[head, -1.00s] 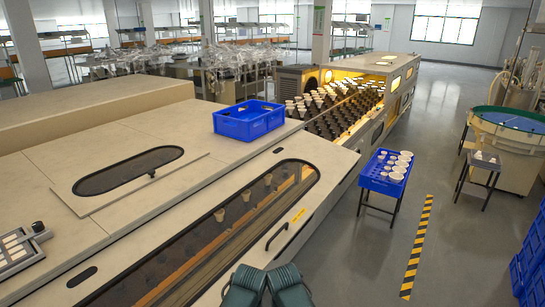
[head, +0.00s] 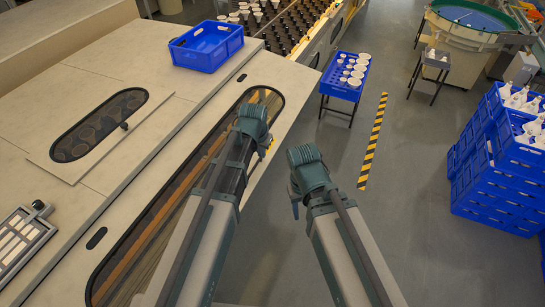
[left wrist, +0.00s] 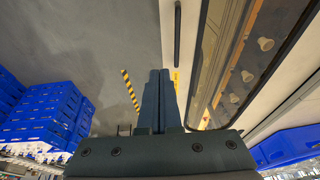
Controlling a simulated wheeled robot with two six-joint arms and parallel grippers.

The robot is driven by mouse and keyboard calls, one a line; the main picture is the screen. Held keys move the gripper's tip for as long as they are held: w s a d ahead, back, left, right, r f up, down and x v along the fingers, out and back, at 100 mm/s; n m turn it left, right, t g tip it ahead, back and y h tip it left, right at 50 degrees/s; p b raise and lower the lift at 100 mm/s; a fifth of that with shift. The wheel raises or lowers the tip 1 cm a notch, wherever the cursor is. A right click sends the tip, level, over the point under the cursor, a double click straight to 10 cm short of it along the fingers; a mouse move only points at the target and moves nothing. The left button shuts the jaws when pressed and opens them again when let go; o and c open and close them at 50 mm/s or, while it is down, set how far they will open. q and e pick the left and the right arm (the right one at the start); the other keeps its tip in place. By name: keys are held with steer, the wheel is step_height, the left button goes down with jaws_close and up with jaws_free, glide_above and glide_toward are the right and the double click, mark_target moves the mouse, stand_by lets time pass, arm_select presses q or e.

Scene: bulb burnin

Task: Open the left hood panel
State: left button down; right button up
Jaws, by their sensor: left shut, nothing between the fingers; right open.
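The cream machine hood panel (head: 290,88) has a long dark window (head: 168,222) with orange light inside and runs under my left arm in the head view; it looks closed. In the left wrist view its dark bar handle (left wrist: 178,32) lies beyond and slightly right of my left fingertips, apart from them; an orange label (left wrist: 176,80) is beside it. The handle is hidden in the head view. My left gripper (head: 264,151) is shut and empty over the panel's right edge; it also shows in the left wrist view (left wrist: 159,73). My right gripper (head: 295,208) is open, over the floor.
A blue crate (head: 205,50) stands on the machine top. A blue tray (head: 343,90) on a stand and stacked blue crates (head: 485,175) stand right. The floor between is clear.

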arm_select(q)
steer(key=b, duration=1.3)
glide_toward(264, 171)
steer(key=x, duration=0.5)
steer(key=shift+w+d+f, duration=0.1)
steer(key=shift+d+f, duration=0.05)
steer(key=shift+f, duration=0.05)
steer(key=shift+f+b, duration=0.35)
steer(key=shift+f, duration=0.2)
step_height(264, 171, down, 7)
steer(key=a+b, duration=0.1)
steer(key=b, duration=0.5)
steer(key=shift+w+a+r+b, duration=0.2)
steer(key=shift+w+b, duration=0.05)
steer(key=shift+b, duration=0.05)
steer(key=shift+r, duration=0.15)
